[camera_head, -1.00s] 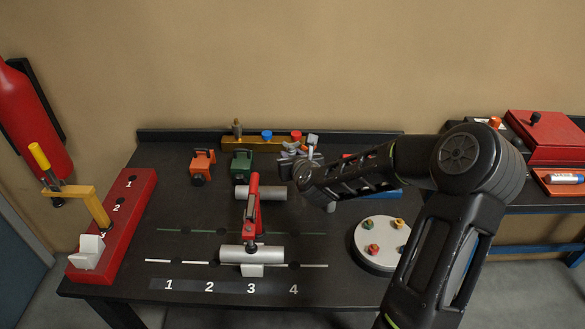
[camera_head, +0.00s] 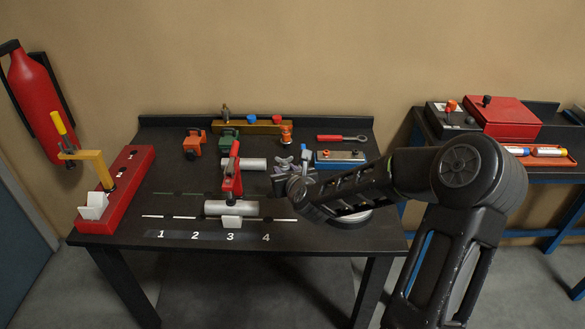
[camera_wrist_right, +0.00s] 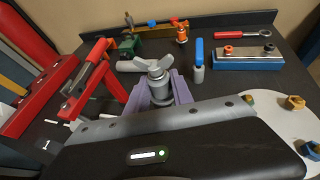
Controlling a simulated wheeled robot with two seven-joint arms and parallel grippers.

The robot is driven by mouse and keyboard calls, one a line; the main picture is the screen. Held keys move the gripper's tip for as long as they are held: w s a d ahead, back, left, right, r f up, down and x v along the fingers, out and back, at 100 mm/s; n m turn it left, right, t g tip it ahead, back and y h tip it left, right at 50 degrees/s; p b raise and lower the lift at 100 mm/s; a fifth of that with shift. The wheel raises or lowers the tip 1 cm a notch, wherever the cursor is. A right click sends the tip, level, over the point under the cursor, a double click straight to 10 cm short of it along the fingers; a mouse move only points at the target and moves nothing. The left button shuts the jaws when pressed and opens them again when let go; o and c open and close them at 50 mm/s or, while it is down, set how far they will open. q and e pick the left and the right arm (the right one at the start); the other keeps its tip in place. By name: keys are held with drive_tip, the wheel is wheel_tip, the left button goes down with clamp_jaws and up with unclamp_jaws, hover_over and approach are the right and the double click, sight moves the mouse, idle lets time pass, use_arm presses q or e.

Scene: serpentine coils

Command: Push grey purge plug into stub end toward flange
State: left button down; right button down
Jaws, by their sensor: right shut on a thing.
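A grey purge plug (camera_wrist_right: 157,80) with wing-shaped ends stands upright in my right gripper (camera_wrist_right: 160,95), whose purple-grey fingers are shut around it. In the head view the plug (camera_head: 283,162) shows just beyond my right gripper (camera_head: 284,176), above the table right of the pipes. A silver pipe piece (camera_head: 243,209) lies across the front slots under a red clamp (camera_head: 232,180); another silver pipe (camera_head: 245,164) lies behind it. I cannot tell which end is the stub end. A pale flange-like disc (camera_wrist_right: 260,103) with brass-coloured nuts is mostly hidden by my arm in the head view. My left gripper is out of view.
Orange and green valves (camera_head: 230,138) and a brass bar (camera_head: 265,127) stand at the back. A blue block (camera_head: 330,158) and red wrench (camera_head: 343,138) lie behind my arm.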

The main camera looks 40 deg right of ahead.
drive_tip(key=s+a+r+n+y, duration=0.1)
drive_tip(key=a+n+y, duration=0.3)
drive_tip(key=a, duration=1.9)
drive_tip(key=shift+s+r+t+y, duration=0.3)
drive_tip(key=shift+s+t, duration=0.1)
drive_tip(key=shift+s, duration=0.3)
